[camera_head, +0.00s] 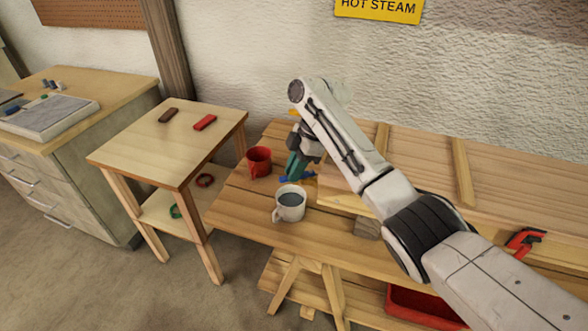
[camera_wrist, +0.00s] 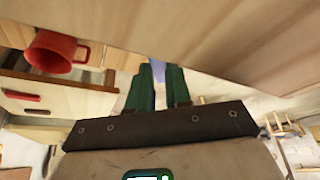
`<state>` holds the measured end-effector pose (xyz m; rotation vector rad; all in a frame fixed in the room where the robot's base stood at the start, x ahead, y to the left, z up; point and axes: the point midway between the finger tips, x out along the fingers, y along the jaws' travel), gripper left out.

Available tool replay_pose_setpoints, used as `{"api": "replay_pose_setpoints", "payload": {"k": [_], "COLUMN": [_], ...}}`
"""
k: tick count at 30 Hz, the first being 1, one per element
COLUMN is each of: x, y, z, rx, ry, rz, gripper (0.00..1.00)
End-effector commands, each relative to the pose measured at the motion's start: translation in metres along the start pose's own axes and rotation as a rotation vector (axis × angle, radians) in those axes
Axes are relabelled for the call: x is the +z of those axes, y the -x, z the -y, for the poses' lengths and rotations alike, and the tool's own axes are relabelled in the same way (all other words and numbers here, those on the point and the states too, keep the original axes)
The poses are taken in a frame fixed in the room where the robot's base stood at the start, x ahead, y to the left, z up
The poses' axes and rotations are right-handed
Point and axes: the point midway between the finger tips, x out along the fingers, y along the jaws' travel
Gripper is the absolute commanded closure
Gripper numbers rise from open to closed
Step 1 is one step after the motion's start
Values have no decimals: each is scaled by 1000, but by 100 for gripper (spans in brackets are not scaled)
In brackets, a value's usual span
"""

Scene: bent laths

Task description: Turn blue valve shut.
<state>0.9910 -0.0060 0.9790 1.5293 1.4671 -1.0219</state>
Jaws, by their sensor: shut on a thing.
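The blue valve (camera_head: 312,175) shows in the head view as small blue pieces on both sides of my gripper, low at the workbench near the wall. My gripper (camera_head: 296,168) reaches down to it with green fingers. In the wrist view, a blue part of the valve (camera_wrist: 158,68) lies between the two green fingers of my gripper (camera_wrist: 160,78), which are shut on it. The fingers and hand hide most of the valve, so I cannot tell how far it is turned.
A red mug (camera_head: 259,163) stands just left of my gripper, and a white mug (camera_head: 289,207) with dark contents stands in front. A side table (camera_head: 130,150) holds brown and red blocks. A red clamp (camera_head: 524,240) is at the right. A yellow steam sign (camera_head: 378,10) hangs above.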

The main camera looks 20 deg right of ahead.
Motion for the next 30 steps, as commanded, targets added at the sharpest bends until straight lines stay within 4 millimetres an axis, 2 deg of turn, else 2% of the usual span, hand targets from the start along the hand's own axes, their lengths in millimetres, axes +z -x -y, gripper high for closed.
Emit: {"api": "replay_pose_setpoints", "payload": {"k": [13,14,21,30], "x": [0,0,0,0], "y": [1,1,0,3], "z": [0,0,0,0], "rx": [-2,-2,-3,-2], "ry": [9,9,9,9], "rz": [2,1,1,0], "gripper": [100,79,56,55]}}
